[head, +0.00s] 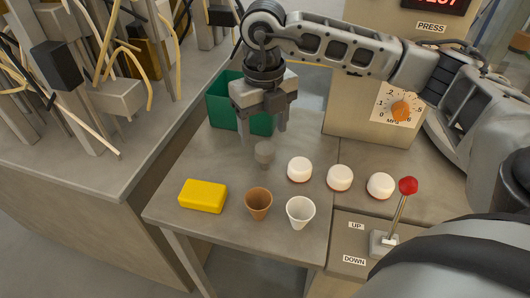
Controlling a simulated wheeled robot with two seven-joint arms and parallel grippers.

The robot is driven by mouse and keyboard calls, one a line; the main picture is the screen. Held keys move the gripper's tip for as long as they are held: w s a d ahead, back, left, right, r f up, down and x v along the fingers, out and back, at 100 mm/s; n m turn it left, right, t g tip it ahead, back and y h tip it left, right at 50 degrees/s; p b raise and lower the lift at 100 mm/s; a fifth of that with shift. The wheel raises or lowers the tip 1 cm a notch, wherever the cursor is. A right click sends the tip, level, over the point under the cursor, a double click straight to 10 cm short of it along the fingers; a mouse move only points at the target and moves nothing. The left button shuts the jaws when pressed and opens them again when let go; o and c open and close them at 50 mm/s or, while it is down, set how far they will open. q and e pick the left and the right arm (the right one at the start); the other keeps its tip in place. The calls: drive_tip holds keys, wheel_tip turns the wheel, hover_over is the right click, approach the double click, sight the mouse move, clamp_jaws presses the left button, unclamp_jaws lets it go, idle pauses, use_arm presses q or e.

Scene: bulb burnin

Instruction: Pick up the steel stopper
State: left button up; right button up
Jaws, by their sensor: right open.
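The steel stopper (264,150) is a small grey piece, wider at its top, on the grey table behind the brown cup. My right gripper (262,134) points down just above and behind it in the picture, its two fingers apart. Nothing shows between the fingers. I cannot tell whether the fingertips reach down beside the stopper. My left gripper is not in view.
A yellow block (203,196), a brown cup (258,204) and a white cup (300,212) stand in front. Several white round caps, including one (299,169), line the right. A green bin (222,101) is behind; a red-knobbed lever (408,186) is at right.

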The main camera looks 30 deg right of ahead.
sight(265, 148)
wheel_tip(265, 148, down, 4)
drive_tip(key=shift+f+p, duration=0.2)
drive_tip(key=shift+p, duration=0.1)
drive_tip(key=c, duration=1.2)
drive_tip(key=shift+o, duration=0.2)
drive_tip(key=shift+r, duration=0.15)
